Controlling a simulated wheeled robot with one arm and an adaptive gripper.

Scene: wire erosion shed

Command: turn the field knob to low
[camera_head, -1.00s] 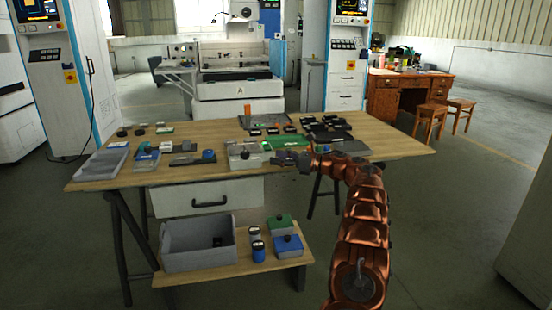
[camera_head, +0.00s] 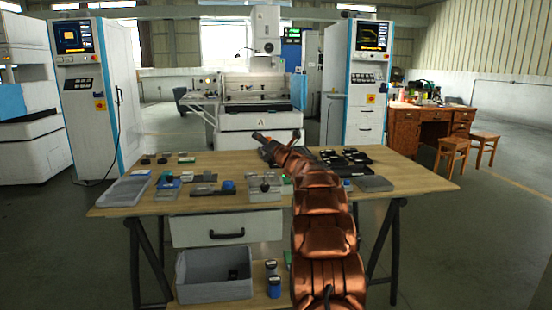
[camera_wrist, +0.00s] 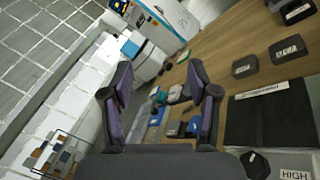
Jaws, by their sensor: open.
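A black knob (camera_wrist: 256,164) sits on a grey panel beside a white HIGH label (camera_wrist: 295,175) at the lower right of the wrist view, partly cut off. I cannot read which knob is the field knob. A grey box with small black knobs (camera_head: 265,188) stands on the table's front in the head view, left of my arm. My gripper touches none of these.
The wooden table (camera_head: 130,206) carries a grey tray (camera_head: 124,191), small blue-topped items and, at the back right, several black pieces. A black mat (camera_wrist: 270,122) and a second HIGH label (camera_wrist: 296,12) show in the wrist view. The table's front right corner is bare.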

